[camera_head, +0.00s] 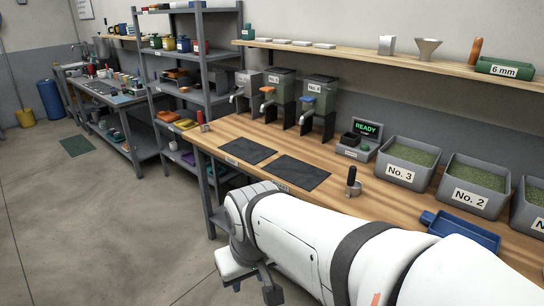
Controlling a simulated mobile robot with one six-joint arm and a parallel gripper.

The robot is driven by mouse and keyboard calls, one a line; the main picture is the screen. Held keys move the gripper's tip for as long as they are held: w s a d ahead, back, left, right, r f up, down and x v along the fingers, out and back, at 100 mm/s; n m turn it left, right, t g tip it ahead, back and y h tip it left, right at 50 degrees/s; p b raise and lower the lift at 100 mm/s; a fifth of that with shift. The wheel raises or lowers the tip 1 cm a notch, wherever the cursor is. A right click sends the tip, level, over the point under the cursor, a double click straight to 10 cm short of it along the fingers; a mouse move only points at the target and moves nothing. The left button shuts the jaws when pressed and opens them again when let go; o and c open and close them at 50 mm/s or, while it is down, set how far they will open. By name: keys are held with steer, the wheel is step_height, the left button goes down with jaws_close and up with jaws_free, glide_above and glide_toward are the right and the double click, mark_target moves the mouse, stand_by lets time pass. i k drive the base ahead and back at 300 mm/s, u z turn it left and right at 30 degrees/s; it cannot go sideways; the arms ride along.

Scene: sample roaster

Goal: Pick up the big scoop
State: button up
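A blue, shallow, tray-like thing with a short handle (462,232) lies on the wooden bench at the lower right, in front of the No. 2 bin. It looks like the big scoop, though my white arm hides part of its near side. My gripper (252,289) hangs low in front of the bench, over the floor, well to the left of the blue thing. Its two dark fingers look apart, with nothing seen between them.
Grey bins of green beans, No. 3 (400,176) and No. 2 (466,201), line the bench's back. Two dark mats (302,172) lie left. Dispensers (318,100) stand behind. Floor (100,220) at left is clear.

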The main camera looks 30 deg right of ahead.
mark_target(354, 179)
steer(key=z, duration=0.45)
steer(key=i, duration=0.75)
steer(key=z, duration=0.6)
steer(key=k, duration=0.85)
steer(key=z, duration=0.15)
steer(key=i, duration=0.85)
steer(key=u, duration=0.05)
